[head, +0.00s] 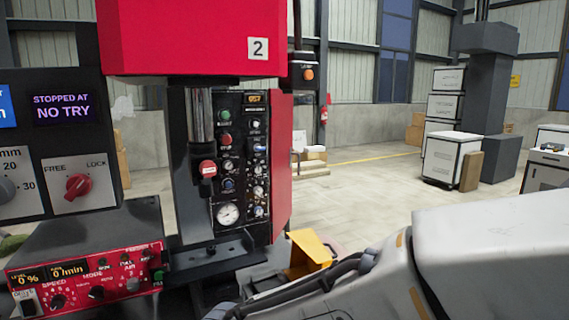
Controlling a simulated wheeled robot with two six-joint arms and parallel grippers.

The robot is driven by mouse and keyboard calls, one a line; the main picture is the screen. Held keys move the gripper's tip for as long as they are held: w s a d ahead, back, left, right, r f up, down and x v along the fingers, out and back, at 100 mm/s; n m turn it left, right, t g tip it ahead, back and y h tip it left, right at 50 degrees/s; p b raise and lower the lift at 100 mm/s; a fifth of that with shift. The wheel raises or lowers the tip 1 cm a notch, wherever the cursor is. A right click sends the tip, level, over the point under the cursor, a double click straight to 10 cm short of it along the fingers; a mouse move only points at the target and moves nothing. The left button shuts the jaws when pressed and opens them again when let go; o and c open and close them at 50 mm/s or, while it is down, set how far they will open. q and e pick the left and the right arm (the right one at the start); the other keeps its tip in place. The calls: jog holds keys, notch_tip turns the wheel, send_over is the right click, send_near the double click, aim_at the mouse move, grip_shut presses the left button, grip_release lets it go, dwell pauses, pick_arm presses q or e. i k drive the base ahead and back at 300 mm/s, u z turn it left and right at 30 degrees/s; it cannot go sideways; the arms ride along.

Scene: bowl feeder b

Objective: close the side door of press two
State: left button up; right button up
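Press two (200,40) stands at centre left, with a red head marked "2" and a dark column and control panel below. A tall, narrow red panel (281,165) runs down its right side, beside the dials and buttons. It looks like the side door, seen at a steep angle. I cannot tell from here whether it is ajar or flush. A large white link of my arm fills the lower right. Neither of my grippers is in view.
A red-fronted control box (85,280) and a grey panel with a FREE/LOCK knob (78,186) stand at left. A yellow object (308,252) sits low beside the press. White cabinets (452,160) stand farther back at right. Open floor lies between.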

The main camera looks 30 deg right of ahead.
aim_at(280, 105)
jog(key=z, duration=0.4)
jog(key=k, duration=1.1)
jog(key=z, duration=1.6)
jog(key=i, duration=1.75)
jog(key=z, duration=0.25)
jog(key=i, duration=1.4)
jog(key=u, duration=0.55)
jog(key=i, duration=0.75)
jog(key=u, duration=1.65)
jog(key=i, duration=0.75)
jog(key=u, duration=0.65)
